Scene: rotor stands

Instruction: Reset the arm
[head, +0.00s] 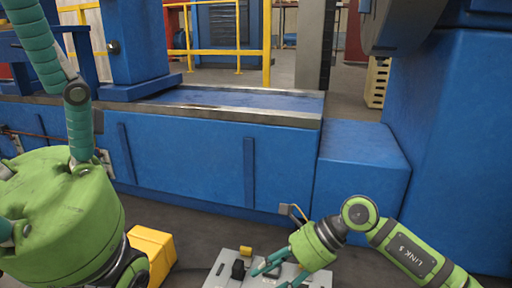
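My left gripper (45,75) is raised close to the head camera at the left. Its green palm and one long ribbed teal finger show, and the finger leans left out of the top of the view. The other finger is mostly cut off at the left edge, so its opening is unclear. My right gripper (277,274) points down and left at the bottom, with its two teal fingers apart and nothing seen between them. It is over or beside a grey plate-like fixture (222,270); contact cannot be told. My green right arm (408,250) comes in from the lower right.
The fixture carries a black part and a small yellow block (246,251). A yellow box (154,246) is left of it, partly behind my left arm. A long blue machine base (200,160) and a blue block (360,165) bound the back. Dark floor between is clear.

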